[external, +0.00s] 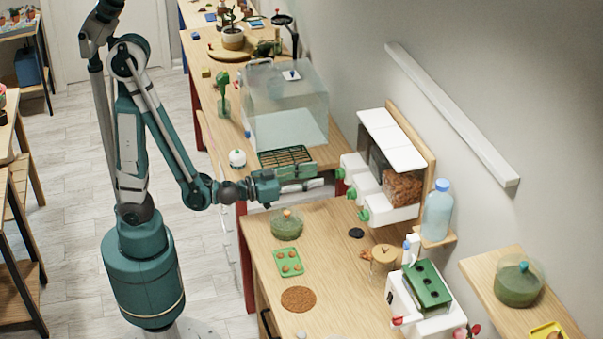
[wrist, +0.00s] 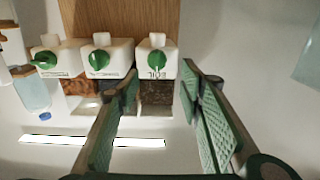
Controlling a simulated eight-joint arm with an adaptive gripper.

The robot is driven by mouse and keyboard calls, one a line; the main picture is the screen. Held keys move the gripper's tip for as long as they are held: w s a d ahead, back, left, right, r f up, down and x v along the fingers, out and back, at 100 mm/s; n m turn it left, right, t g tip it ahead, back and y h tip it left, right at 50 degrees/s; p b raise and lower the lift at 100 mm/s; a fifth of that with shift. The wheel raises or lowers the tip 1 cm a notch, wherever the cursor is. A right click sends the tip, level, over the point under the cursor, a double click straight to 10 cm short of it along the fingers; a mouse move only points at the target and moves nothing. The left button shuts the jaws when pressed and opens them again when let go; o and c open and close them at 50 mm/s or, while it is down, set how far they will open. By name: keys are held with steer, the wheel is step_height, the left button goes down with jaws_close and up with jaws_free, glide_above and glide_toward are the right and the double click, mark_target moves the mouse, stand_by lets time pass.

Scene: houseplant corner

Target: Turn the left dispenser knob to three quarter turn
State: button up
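Three white dispensers with green knobs hang on a wooden wall board. In the external view the farthest knob (external: 340,174) is just beyond my gripper (external: 318,184), which reaches toward it level. The wrist view is upside down; there this dispenser, labelled SOIL, is rightmost, and its knob (wrist: 157,62) shows between and beyond the fingertips. My gripper (wrist: 160,85) is open and empty, its fingers apart from the knob. The middle knob (wrist: 99,60) and the remaining knob (wrist: 46,60) are also clear in the wrist view. The SOIL knob's exact turn is hard to read.
A clear tank (external: 285,105) and a green grid tray (external: 286,160) stand beside my gripper on the far bench. A blue-capped bottle (external: 437,212) stands on a wall shelf. The wooden table (external: 330,235) below holds a green jar (external: 287,226) and small items.

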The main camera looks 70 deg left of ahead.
mark_target(339, 174)
steer(key=shift+d+f, duration=0.15)
steer(key=shift+d, duration=0.15)
steer(key=w+b, duration=0.1)
steer(key=w, duration=0.6)
steer(key=shift+w, duration=0.35)
stand_by(0.4)
steer(key=c, duration=0.9)
